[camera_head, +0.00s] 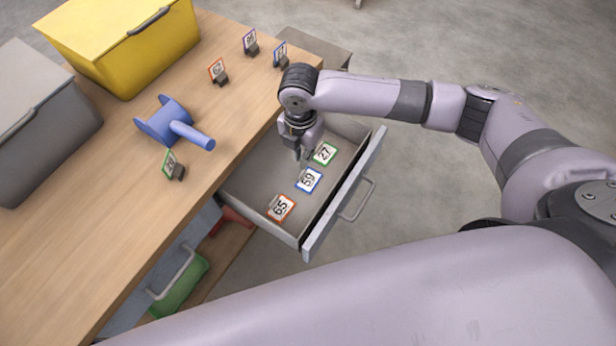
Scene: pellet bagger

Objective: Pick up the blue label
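A blue-bordered label (309,180) marked 59 lies in the open drawer (246,188), between a green-bordered label (325,153) marked 27 and a red-bordered label (281,208) marked 65. Another blue-bordered label (280,54) stands in a dark holder at the far edge of the table, partly hidden by my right arm. My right gripper (302,155) points down into the drawer, just left of the green label and above the blue one in the picture. Its fingertips are small and dark, so I cannot tell how far apart they are. My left gripper is out of view.
The wooden table (75,250) carries a yellow bin (120,50), a grey bin (45,130), a blue scoop-like tool (170,122) and red, purple and green labels in holders. The drawer front (345,195) with its handle borders the drawer on the right.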

